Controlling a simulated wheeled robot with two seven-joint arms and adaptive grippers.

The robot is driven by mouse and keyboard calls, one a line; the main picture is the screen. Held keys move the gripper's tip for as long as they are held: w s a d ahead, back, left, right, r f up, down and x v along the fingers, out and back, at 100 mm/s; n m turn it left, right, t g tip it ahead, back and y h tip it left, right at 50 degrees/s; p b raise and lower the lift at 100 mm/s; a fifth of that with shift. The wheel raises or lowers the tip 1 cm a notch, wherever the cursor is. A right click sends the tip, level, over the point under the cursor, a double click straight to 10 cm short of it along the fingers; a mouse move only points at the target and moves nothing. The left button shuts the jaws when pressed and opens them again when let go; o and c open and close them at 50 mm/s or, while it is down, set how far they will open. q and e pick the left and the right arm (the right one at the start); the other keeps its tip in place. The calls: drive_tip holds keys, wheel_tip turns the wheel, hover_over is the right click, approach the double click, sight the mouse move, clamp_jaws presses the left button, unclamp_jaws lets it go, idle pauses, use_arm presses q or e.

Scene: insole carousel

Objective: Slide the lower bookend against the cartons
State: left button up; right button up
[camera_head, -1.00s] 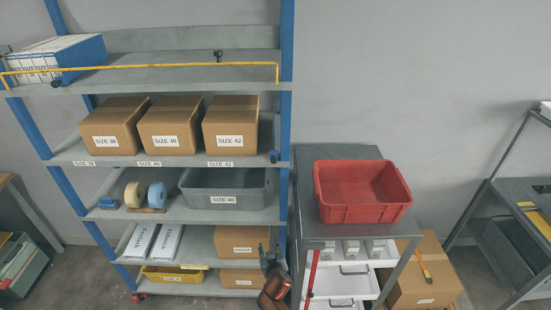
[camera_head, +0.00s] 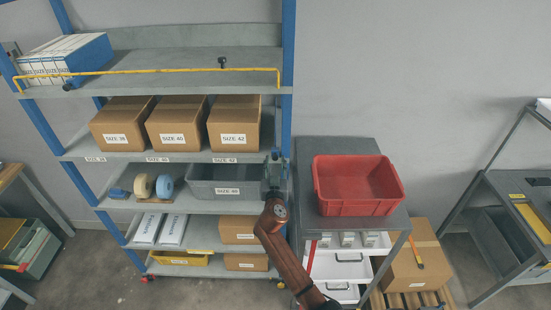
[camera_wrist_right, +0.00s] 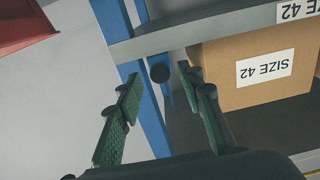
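Three brown cartons stand in a row on the second shelf of the blue-posted rack: size 38 (camera_head: 122,124), size 40 (camera_head: 176,124) and size 42 (camera_head: 233,124). The lower bookend (camera_head: 276,155), blue with a dark round knob, is at the right end of that shelf, with a gap between it and the size 42 carton. In the right wrist view, which is upside down, the bookend's knob (camera_wrist_right: 159,72) appears between my open fingertips, beside the size 42 carton (camera_wrist_right: 250,70). My right gripper (camera_head: 272,172) is just below the bookend. It holds nothing. My left gripper is out of view.
A blue rack post (camera_head: 287,90) stands close to the right gripper. Below are a grey bin (camera_head: 228,191) and tape rolls (camera_head: 145,186). A red bin (camera_head: 358,206) sits on the cart at right. A yellow rail (camera_head: 150,71) crosses the top shelf.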

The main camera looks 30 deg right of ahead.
drive_tip(key=shift+w+d, duration=0.35)
drive_tip(key=shift+w, duration=0.2)
drive_tip(key=shift+c, duration=0.7)
clamp_jaws()
